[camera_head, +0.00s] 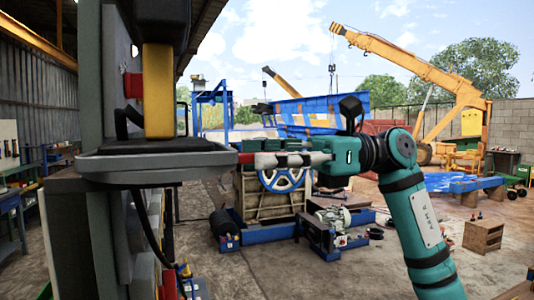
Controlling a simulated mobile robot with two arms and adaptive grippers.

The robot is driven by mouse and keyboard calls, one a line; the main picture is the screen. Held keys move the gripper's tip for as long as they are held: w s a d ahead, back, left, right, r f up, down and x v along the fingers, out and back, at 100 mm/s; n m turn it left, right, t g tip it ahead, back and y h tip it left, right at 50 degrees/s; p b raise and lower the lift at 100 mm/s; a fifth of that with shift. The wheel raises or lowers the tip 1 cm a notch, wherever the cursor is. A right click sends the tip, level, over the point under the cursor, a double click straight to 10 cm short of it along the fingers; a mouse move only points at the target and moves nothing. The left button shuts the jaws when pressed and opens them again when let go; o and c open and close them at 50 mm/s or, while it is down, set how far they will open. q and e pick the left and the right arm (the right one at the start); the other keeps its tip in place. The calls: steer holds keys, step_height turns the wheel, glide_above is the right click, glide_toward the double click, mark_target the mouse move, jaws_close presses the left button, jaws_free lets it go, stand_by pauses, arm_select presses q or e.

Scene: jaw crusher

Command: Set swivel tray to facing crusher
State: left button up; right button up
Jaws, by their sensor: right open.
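The swivel tray (205,168) is a shallow dark grey tray with a raised rim. It juts out to the right from a tall grey machine frame at the left, at mid height in the head view. My right gripper (250,158) comes in from the right on its teal arm. Its fingers are open and point left, with the tips at or very near the tray's right end; I cannot tell if they touch. A machine with a blue spoked wheel (284,179) stands behind the gripper; it looks like the crusher. My left gripper is not in view.
A tall grey frame (88,85) with a yellow block (158,90) above the tray fills the left side. A motor (333,218) on a blue base stands on the floor beyond. A wooden crate (483,236) is at the right. The concrete floor at lower middle is mostly clear.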

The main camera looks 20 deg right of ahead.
jaws_close()
stand_by(0.6)
